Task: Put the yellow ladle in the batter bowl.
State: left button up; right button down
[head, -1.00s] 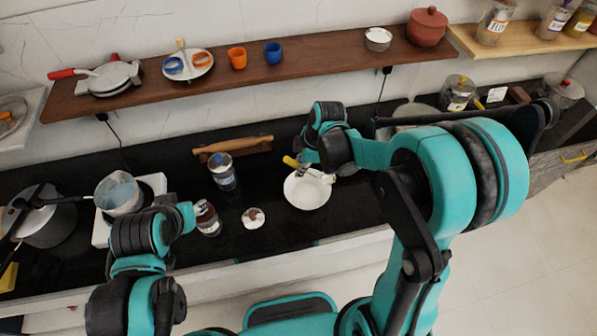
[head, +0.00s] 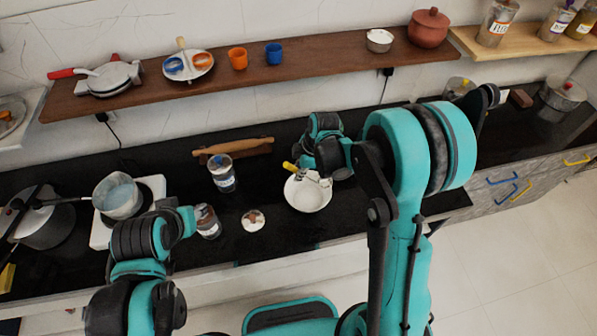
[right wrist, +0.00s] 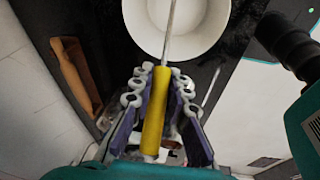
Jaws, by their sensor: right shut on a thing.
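The yellow ladle has a yellow handle (right wrist: 155,115) and a thin metal shaft that reaches over the white batter bowl (right wrist: 187,38) in the right wrist view. In the head view the ladle's yellow end (head: 290,166) shows at the bowl's (head: 306,196) upper left rim. My right gripper (right wrist: 162,80) is shut on the handle; it shows in the head view (head: 312,176) over the bowl's far side. The ladle's head is out of sight, so I cannot tell whether it is inside the bowl. My left gripper (head: 198,210) is beside a glass jar (head: 208,224); its jaws are unclear.
A second jar (head: 222,174) and a small round dish (head: 253,220) stand to the left. A saucepan (head: 118,196) is on the hob at left. The black counter right of the bowl looks clear.

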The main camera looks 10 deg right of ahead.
jog(key=shift+f+b, duration=0.4)
jog(key=shift+f, duration=0.05)
jog(key=c, duration=1.5)
grip_release()
jog(key=shift+r+p, duration=0.6)
jog(key=p+v, duration=0.2)
jog(key=v, duration=0.9)
jog(key=s+d+r+m+t+h, duration=0.1)
jog(key=s+r+m+t, duration=0.1)
jog(key=s+m, duration=0.3)
jog(key=s+d+r+m+t, duration=0.1)
jog(key=s+d+r+m, duration=0.1)
jog(key=s+m, duration=0.3)
jog(key=s+d+r+m+t+h, duration=0.1)
jog(key=s+r+m+t, duration=0.1)
jog(key=s+r+m, duration=0.2)
jog(key=shift+s+d+r+m+t+h, duration=0.1)
jog(key=shift+s+d+m+t+h, duration=0.2)
jog(key=shift+m, duration=0.4)
jog(key=shift+s+d+r+m, duration=0.15)
jog(key=shift+s+m, duration=0.25)
jog(key=shift+m, duration=0.3)
